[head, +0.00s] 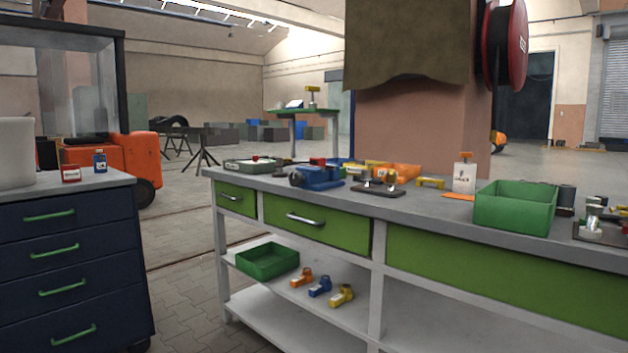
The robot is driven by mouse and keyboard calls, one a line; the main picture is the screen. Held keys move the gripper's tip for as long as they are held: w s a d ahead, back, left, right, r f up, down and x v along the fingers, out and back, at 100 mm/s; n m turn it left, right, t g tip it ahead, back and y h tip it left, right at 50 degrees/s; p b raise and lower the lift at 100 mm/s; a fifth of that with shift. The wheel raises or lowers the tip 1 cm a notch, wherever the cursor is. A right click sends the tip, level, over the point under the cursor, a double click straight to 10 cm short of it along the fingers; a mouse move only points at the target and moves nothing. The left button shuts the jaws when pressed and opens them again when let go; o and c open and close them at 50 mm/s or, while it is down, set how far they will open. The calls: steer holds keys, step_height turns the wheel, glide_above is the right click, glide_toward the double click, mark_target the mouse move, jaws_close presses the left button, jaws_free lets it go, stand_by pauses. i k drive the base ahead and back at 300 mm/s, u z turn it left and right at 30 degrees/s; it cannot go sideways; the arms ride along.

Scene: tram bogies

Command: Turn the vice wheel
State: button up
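A blue vice (318,178) stands on the grey top of the green-drawered workbench (430,222), near its left part. Small red and dark parts show at the vice. Its wheel is too small in this view to make out clearly. My gripper does not show in this view, so its place and opening cannot be seen.
A green bin (515,208) stands on the bench to the right. A dark tray (378,189) and yellow items lie near the vice. A blue drawer cabinet (65,262) stands at the left. Paved floor (185,270) is clear between cabinet and bench.

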mark_target(296, 179)
steer(key=k, duration=0.6)
steer(key=u, duration=0.6)
steer(key=i, duration=0.85)
steer(key=u, duration=0.5)
steer(key=i, duration=1.25)
steer(key=z, duration=0.35)
